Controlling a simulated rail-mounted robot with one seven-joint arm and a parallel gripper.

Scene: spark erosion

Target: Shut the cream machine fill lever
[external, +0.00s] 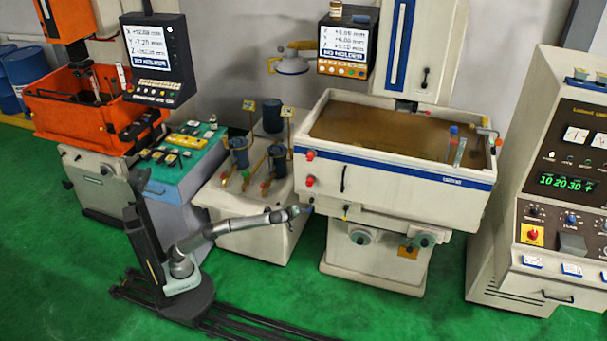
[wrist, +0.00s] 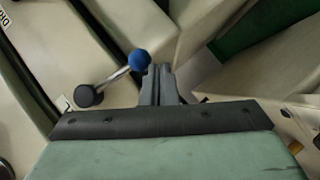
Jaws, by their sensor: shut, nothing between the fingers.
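The cream machine (external: 395,180) stands in the middle of the external view, with a tank of brown liquid. In the wrist view a lever (wrist: 114,78) has a metal rod, a blue ball knob (wrist: 138,60) at one end and a black round end (wrist: 85,96) at the other. No label names it fully. My gripper (wrist: 160,72) is shut and empty, with its fingertips immediately right of the blue knob; I cannot tell if they touch. In the external view my gripper (external: 303,210) is by the cream machine's lower left front corner, where the lever is too small to make out.
Red knobs (external: 309,181) sit on the tank's left front edge, above my gripper. A cream pump unit (external: 255,232) with hoses stands behind my forearm. An orange machine (external: 80,105) is at left, a control cabinet (external: 540,190) at right.

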